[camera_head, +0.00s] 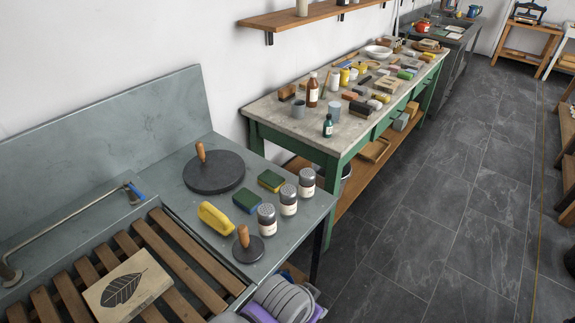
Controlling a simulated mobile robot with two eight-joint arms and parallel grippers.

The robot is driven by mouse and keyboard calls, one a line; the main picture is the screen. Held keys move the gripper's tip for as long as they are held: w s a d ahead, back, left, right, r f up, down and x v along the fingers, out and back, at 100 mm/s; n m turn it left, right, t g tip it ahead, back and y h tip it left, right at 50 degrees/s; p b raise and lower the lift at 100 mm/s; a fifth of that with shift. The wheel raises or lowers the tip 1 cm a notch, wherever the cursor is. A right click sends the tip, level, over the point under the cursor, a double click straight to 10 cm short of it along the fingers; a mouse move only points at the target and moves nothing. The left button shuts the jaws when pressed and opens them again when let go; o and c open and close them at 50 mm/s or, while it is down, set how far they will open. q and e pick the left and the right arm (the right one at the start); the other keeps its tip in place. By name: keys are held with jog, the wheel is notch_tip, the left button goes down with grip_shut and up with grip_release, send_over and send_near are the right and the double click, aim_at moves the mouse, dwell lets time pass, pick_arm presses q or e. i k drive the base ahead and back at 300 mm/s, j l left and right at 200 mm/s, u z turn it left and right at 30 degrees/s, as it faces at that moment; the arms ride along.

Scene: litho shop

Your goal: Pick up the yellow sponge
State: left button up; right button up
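A plain yellow sponge (215,219) with a rounded shape lies on the grey stone slab (165,190) of the near sink bench, just right of the wooden slats. A sponge with a green top and yellow side (270,180) and one with a green top and blue side (247,201) lie to its upper right. Neither of my grippers shows in the head view.
Several shakers (267,218), a large black disc (214,171) with a wooden handle and a smaller one (248,246) stand around the sponges. Wooden slats (185,262) hold a leaf-print block (128,284). A cluttered green-legged table (262,108) stands beyond. The right floor is clear.

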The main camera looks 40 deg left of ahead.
aim_at(271, 181)
jog(key=i+l+u, duration=0.1)
jog(key=i+u, duration=0.25)
jog(key=i+l+u, duration=0.15)
jog(key=i+u, duration=0.25)
jog(key=i+l+u, duration=0.5)
jog(key=u, duration=0.2)
jog(key=i+l+u, duration=0.15)
jog(key=l+u, duration=0.2)
jog(key=i+l+u, duration=0.1)
jog(key=u, duration=0.25)
jog(key=i+l+u, duration=0.55)
jog(key=l, duration=0.15)
jog(key=l+u, duration=0.25)
jog(key=i+l, duration=0.05)
jog(key=l, duration=0.05)
